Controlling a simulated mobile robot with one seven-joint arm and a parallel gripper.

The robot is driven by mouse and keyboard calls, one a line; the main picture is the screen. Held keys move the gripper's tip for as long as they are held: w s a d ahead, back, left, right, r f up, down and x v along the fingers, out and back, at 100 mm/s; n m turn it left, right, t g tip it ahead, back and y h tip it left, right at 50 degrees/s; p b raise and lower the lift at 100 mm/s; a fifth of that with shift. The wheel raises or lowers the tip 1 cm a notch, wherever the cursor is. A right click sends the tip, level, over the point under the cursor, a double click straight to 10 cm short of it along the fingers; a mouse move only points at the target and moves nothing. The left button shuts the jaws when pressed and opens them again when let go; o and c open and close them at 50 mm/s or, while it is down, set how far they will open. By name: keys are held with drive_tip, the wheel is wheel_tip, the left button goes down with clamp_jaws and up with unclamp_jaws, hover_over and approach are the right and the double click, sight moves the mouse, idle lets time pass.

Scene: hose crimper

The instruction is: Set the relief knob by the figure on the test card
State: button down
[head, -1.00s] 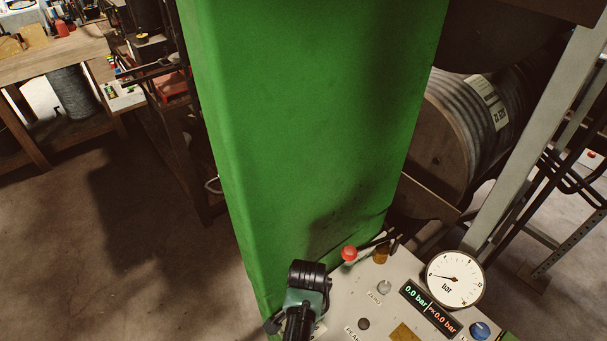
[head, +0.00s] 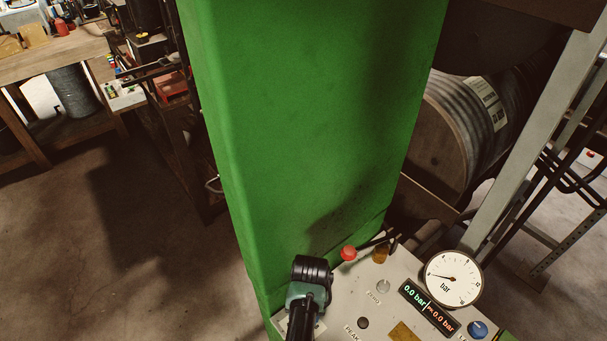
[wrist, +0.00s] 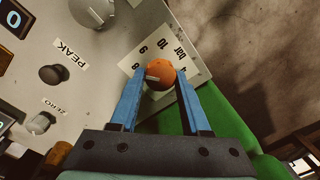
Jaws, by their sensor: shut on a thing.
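In the head view my arm's end (head: 308,280) hides the knob. No test card can be made out.
The panel carries a dial gauge (head: 453,278), a digital display (head: 428,306) showing 0.0 bar, a blue knob (head: 477,329), and PEAK (wrist: 52,75) and ZERO (wrist: 41,123) buttons. A red-tipped lever (head: 348,253) stands close to my arm, beside the green column (head: 310,120).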

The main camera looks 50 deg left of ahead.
drive_tip(key=shift+n, duration=0.6)
drive_tip(key=shift+c, duration=1.8)
unclamp_jaws()
drive_tip(key=shift+r, duration=0.1)
wheel_tip(320, 180, up, 13)
drive_tip(key=b, duration=0.1)
drive_tip(key=shift+w+d+b, duration=0.2)
drive_tip(key=shift+w+b, duration=0.05)
drive_tip(key=shift+b, duration=0.15)
